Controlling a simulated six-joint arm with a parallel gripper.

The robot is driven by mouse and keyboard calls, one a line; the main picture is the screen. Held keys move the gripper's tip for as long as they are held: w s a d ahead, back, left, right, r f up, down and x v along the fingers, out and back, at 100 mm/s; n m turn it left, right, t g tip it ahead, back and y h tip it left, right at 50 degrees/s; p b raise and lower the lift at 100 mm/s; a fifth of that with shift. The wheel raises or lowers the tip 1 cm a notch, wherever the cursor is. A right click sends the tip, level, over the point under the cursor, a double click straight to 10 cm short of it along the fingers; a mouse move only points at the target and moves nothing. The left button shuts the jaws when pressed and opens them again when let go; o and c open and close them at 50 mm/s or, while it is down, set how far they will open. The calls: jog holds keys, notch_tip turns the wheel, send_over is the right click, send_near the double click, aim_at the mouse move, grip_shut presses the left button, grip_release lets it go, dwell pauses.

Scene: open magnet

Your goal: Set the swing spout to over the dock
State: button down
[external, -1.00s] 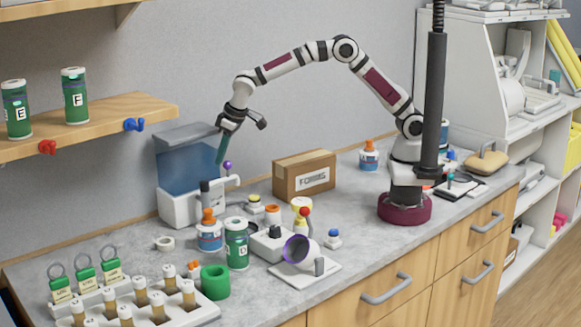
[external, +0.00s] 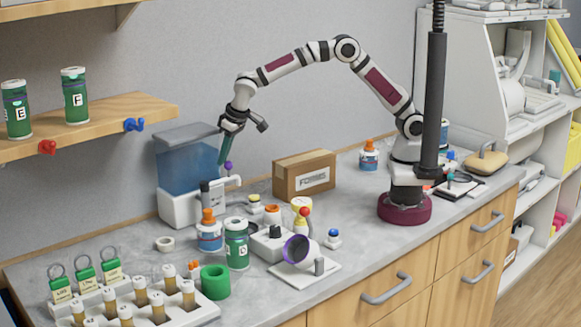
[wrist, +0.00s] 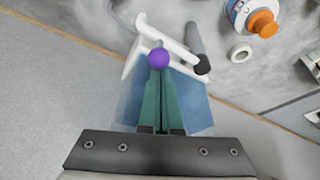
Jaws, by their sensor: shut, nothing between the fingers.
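The swing spout is a white arm (external: 225,182) on the front of a blue water tank, with a purple ball knob (external: 228,166) standing up from it. In the wrist view the white spout (wrist: 168,38) runs diagonally, and the purple knob (wrist: 158,58) is just past my fingertips. My gripper (external: 220,162) points down beside the knob, its teal fingers together and empty. In the wrist view the gripper (wrist: 159,72) appears to meet the knob's near edge; I cannot tell whether they touch. I cannot identify the dock for certain.
The blue tank (external: 185,165) stands left of my gripper. A cardboard box (external: 304,175) is to the right. Orange-capped bottle (external: 209,234), green jar (external: 237,245) and several small items crowd the bench in front. A shelf (external: 90,125) is at upper left.

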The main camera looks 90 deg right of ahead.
jog(key=s+a+m, duration=0.1)
jog(key=m, duration=0.2)
jog(key=a+m+g+h, duration=0.1)
jog(key=a+m, duration=0.1)
jog(key=m, duration=0.1)
jog(key=s+a+m+g+h, duration=0.1)
jog(key=a+m, duration=0.1)
jog(key=m, duration=0.1)
jog(key=shift+s+a, duration=0.2)
jog(key=shift+s, duration=0.1)
jog(key=shift+a, duration=0.5)
dwell(0.3)
jog(key=v, duration=1)
jog(key=shift+w+a, duration=0.2)
jog(key=shift+w, duration=0.05)
